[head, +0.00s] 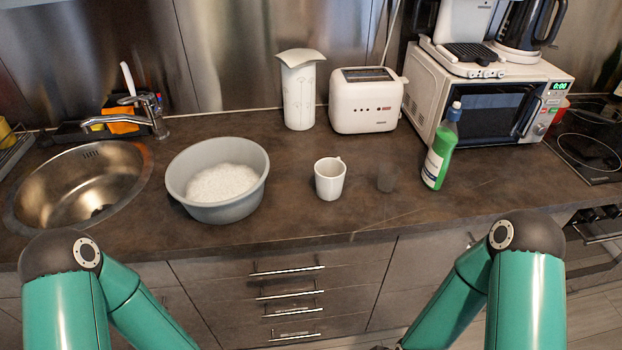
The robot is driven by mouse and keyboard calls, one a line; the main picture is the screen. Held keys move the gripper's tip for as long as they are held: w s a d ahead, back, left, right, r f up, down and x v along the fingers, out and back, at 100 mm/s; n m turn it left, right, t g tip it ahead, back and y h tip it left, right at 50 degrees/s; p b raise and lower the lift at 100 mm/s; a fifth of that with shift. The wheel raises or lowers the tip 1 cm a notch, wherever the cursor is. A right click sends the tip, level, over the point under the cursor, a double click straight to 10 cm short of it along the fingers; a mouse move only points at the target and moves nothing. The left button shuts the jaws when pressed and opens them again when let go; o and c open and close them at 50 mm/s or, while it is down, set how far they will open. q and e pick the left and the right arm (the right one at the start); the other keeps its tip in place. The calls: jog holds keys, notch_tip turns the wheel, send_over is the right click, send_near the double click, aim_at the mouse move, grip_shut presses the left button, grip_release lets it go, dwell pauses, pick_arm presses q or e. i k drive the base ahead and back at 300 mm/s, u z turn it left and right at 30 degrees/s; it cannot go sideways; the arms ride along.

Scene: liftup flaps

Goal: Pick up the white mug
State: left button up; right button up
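The white mug (330,180) stands upright on the dark countertop (300,222), near the middle. Its handle points to the back right, and its open top faces up. My two green arms come in at the lower left and lower right, below the counter's front edge. Neither gripper shows clearly; both arms run down out of the picture or end at its bottom edge. Nothing touches the mug.
A grey bowl (217,208) with white contents stands left of the mug. A green bottle (438,157) stands to the right, with a small dark see-through cup (387,179) between. A toaster (367,107) and white canister (299,95) stand behind. A sink (85,184) is at left.

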aim_at(329, 172)
jog(key=z, duration=1.15)
jog(key=i, duration=0.15)
jog(key=u, duration=2.65)
jog(key=k, duration=1.2)
jog(key=z, duration=0.8)
jog(key=i, duration=1)
